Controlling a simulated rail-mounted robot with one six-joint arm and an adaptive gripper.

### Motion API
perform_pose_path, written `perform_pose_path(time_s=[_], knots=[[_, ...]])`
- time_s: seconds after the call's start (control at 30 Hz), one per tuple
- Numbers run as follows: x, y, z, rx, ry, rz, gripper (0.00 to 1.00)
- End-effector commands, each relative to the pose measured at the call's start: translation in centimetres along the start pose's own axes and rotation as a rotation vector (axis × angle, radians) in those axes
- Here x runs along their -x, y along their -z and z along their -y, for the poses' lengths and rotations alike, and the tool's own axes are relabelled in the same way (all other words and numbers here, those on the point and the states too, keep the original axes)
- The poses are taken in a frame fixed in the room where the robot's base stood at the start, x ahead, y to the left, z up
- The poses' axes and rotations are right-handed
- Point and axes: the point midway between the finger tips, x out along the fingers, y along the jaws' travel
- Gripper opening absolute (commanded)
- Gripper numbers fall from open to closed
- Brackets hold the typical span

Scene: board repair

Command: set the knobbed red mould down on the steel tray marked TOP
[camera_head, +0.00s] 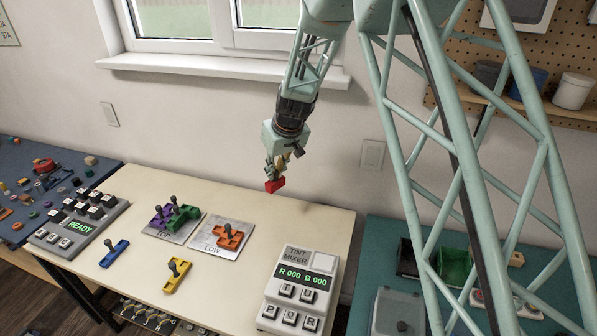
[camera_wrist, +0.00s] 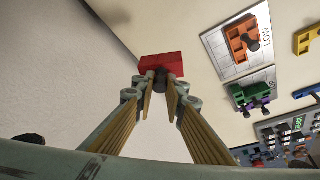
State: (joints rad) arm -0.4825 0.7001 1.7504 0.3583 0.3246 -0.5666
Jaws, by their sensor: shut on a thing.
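My gripper (camera_head: 276,165) is shut on the dark knob of the red mould (camera_head: 274,186) and holds it in the air above the table's back edge. In the wrist view the red mould (camera_wrist: 161,66) is beyond my fingertips (camera_wrist: 160,88). The steel tray marked TOP (camera_head: 180,238) lies on the cream table, left of and below my gripper. A purple mould (camera_head: 160,217) and a green mould (camera_head: 184,216) are on it, close together. The steel tray marked LOW (camera_head: 205,236) lies right of it and bears an orange mould (camera_head: 229,238).
A blue mould (camera_head: 115,254) and a yellow mould (camera_head: 177,276) lie in front of the trays. A button panel reading READY (camera_head: 80,225) stands at left, a tint mixer (camera_head: 300,290) at right. The cream table (camera_head: 290,218) is clear between the LOW tray and the mixer.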

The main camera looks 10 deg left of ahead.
Motion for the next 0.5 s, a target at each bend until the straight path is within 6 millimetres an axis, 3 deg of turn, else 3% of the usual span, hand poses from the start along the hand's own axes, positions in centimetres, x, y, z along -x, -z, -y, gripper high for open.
perform_pose_path(time_s=[0.5], knots=[[-4.0, 5.3, 13.7, 0.172, 0.066, 0.004, 0.0]])
